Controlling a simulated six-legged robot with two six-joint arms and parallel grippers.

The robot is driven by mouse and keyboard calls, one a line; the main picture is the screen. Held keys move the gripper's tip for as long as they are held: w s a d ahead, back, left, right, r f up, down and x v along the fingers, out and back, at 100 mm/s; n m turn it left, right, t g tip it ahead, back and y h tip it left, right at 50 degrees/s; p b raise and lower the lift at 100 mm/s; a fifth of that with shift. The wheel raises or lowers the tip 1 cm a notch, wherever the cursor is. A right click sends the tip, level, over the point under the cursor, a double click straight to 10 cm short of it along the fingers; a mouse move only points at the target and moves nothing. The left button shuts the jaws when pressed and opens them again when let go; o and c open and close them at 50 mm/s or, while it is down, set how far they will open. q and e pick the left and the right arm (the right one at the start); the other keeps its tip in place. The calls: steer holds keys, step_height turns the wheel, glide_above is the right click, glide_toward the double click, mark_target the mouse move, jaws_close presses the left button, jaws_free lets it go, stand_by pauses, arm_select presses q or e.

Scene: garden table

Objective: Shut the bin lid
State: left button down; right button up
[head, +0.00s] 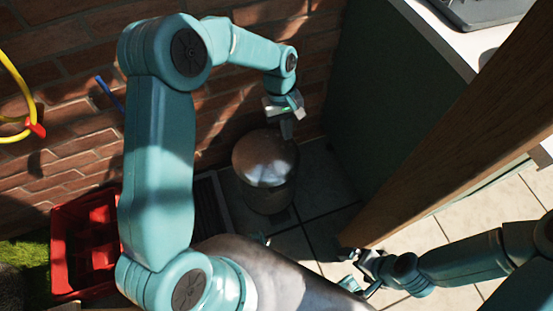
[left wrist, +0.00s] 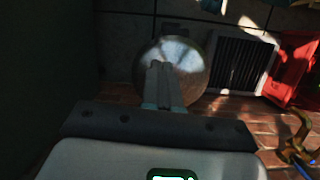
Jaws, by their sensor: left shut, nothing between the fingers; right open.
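The bin (head: 268,197) is a round metal bin standing on the dark tiles by the brick wall. Its round silver lid (head: 262,162) appears to lie flat across the top, with no opening visible. The lid also shows in the left wrist view (left wrist: 190,58), partly behind the fingers. My left gripper (head: 286,130) is shut and empty, pointing down at the lid's far right edge; I cannot tell whether it touches. Its fingers show in the left wrist view (left wrist: 164,85), over the lid. My right gripper (head: 358,280) is open and empty, low at the right, away from the bin.
A green cabinet side (head: 375,100) stands right of the bin, and a wooden post (head: 470,130) crosses the right. A red crate (head: 62,245) is at the left. A dark grate (head: 210,208) lies left of the bin. A yellow hose (head: 18,75) hangs on the wall.

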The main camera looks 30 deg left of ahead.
arm_select(q)
steer(key=s+a+f+n, duration=0.1)
steer(key=s+a+f, duration=0.1)
steer(key=a+f, duration=0.15)
steer(key=b, duration=0.3)
glide_above(279, 188)
steer(key=w+a, duration=0.1)
steer(key=a, duration=0.1)
step_height(279, 188, down, 12)
steer(key=shift+d+f+g, duration=0.2)
steer(key=shift+d+g, duration=0.05)
steer(key=shift+g, duration=0.15)
arm_select(e)
steer(key=shift+f, duration=0.8)
arm_select(q)
steer(key=b+x, duration=0.6)
steer(key=x, duration=0.3)
steer(key=shift+w+f, duration=0.1)
steer(key=shift+w, duration=0.05)
arm_select(e)
step_height(279, 188, down, 6)
steer(key=shift+f, duration=0.15)
arm_select(q)
steer(key=shift+f, duration=0.1)
arm_select(e)
steer(key=shift+s+d, duration=0.1)
